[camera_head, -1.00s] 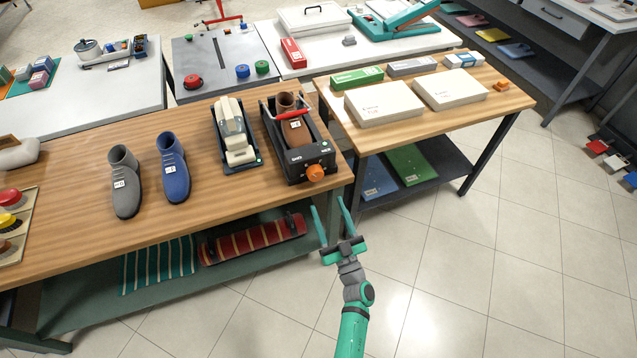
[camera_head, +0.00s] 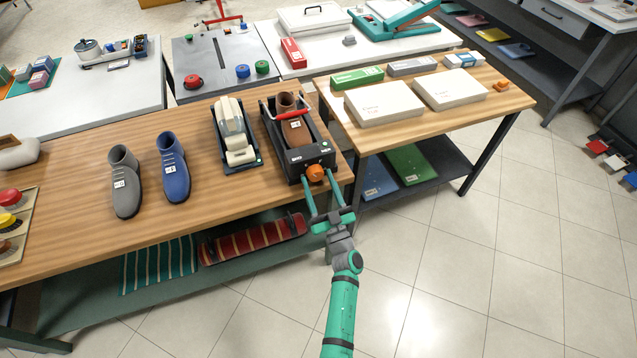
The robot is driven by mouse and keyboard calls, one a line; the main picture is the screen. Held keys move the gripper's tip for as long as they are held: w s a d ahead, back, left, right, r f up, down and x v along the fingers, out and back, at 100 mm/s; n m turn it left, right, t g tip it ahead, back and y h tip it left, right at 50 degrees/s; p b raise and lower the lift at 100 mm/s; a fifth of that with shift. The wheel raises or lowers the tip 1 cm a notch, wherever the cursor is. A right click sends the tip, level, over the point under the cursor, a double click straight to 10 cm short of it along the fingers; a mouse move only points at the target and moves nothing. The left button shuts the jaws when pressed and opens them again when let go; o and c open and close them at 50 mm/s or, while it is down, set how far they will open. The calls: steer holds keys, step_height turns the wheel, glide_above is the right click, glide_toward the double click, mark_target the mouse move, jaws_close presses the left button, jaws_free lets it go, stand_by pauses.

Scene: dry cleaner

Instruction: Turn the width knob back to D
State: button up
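The orange width knob (camera_head: 315,173) sits on the front face of a black shoe stretcher (camera_head: 287,172) at the front right of the wooden bench. The stretcher holds a brown shoe (camera_head: 295,130) and has a red-handled lever. My gripper (camera_head: 318,190) is at the bench's front edge, pointing at the knob. Its two teal fingers are apart, one to each side of the knob. I cannot tell whether they touch it. The knob's setting and the letters by it are too small to read.
A second stretcher (camera_head: 238,150) with a light form stands left of the black one. A blue shoe (camera_head: 173,168) and a grey shoe (camera_head: 124,182) stand further left. White boxes (camera_head: 384,104) lie on the right table. The floor in front is clear.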

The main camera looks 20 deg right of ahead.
steer(key=c, duration=0.8)
steer(key=shift+n, duration=0.4)
steer(key=shift+d+n+y, duration=0.2)
steer(key=shift+n+y, duration=0.6)
steer(key=shift+n, duration=0.4)
steer(key=n+y, duration=0.1)
steer(key=n, duration=0.1)
steer(key=n+g+y, duration=0.1)
steer(key=n, duration=0.1)
steer(key=n+y, duration=0.1)
steer(key=n, duration=0.1)
steer(key=shift+d+r, duration=0.1)
steer(key=shift+d, duration=0.15)
steer(key=n+g+y, duration=0.1)
steer(key=n, duration=0.4)
steer(key=shift+d+r+g+y, duration=0.15)
steer(key=shift+g+y, duration=0.25)
steer(key=shift+r+n+g, duration=0.15)
steer(key=shift+n+g, duration=0.65)
steer(key=shift+n, duration=1.3)
